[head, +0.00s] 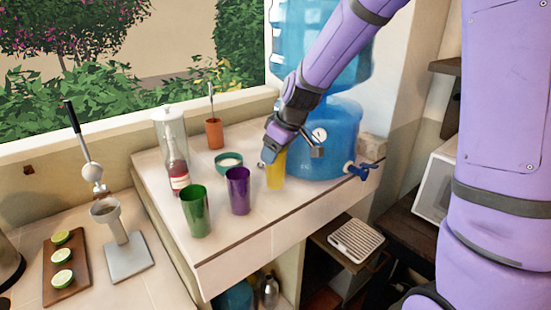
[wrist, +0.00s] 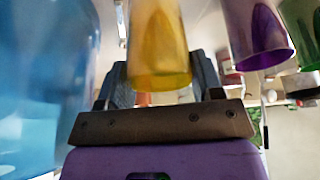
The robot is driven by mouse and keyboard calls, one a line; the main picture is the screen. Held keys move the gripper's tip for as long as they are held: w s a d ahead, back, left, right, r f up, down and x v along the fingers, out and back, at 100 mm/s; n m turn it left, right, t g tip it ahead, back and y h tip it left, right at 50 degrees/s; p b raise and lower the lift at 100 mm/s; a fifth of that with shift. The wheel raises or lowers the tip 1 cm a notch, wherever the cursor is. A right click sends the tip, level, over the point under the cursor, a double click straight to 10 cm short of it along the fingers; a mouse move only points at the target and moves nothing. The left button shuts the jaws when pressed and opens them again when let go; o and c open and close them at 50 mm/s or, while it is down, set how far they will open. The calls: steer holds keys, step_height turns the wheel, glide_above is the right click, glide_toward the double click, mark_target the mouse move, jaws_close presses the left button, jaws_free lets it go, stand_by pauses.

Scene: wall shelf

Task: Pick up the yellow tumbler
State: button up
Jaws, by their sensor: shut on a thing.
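The yellow tumbler (head: 276,172) stands upright at the right end of the row of tumblers, in front of the blue water dispenser. My gripper (head: 272,152) comes down on it from above in the head view, and the arm hides its upper part. In the wrist view the yellow tumbler (wrist: 158,45) is between the two dark fingers of my gripper (wrist: 160,80). The gripper is shut on it. I cannot tell whether its base touches the shelf top.
A purple tumbler (head: 238,190) and a green tumbler (head: 195,210) stand to the left. The blue water dispenser (head: 330,145) with its tap (head: 360,170) is close on the right.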

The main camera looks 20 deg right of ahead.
steer(key=s+d+r, duration=0.1)
steer(key=s+r, duration=0.1)
steer(key=s, duration=1.4)
steer(key=shift+d+r, duration=0.15)
steer(key=shift+r, duration=0.2)
